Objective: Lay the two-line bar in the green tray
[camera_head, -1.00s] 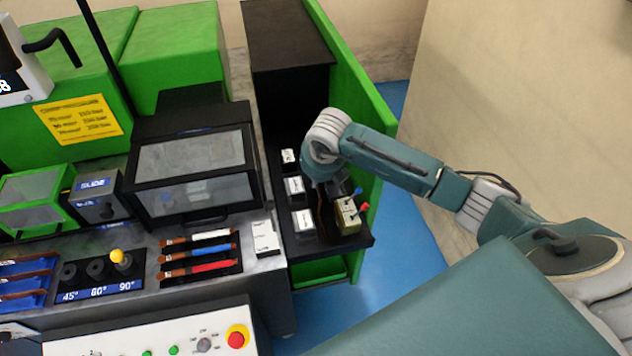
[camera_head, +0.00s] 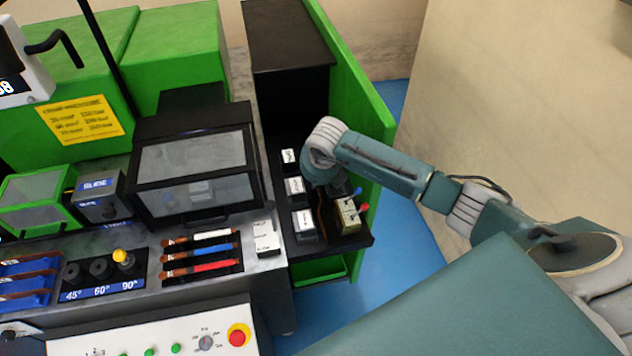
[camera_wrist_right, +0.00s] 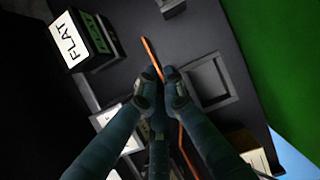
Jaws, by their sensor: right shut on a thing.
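My right gripper (camera_wrist_right: 160,92) is shut on a thin copper-coloured bar (camera_wrist_right: 152,58), whose far end sticks out past the fingertips. No line marks can be made out on the bar, so I cannot tell if it is the two-line one. In the head view my wrist hides the gripper; a strip of copper (camera_head: 321,212) shows below it, over the black shelf (camera_head: 345,243). A green tray-like part (camera_head: 320,270) shows under the shelf's front edge; I cannot tell if it is the green tray. My left gripper is not in view.
White-labelled blocks (camera_head: 304,222) stand left of my wrist; one reads FLAT (camera_wrist_right: 68,40). A block with blue and red levers (camera_head: 348,215) stands to the right. A green side wall (camera_head: 350,110) bounds the shelf. Several coloured-grip bars (camera_head: 210,250) lie in a rack at left.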

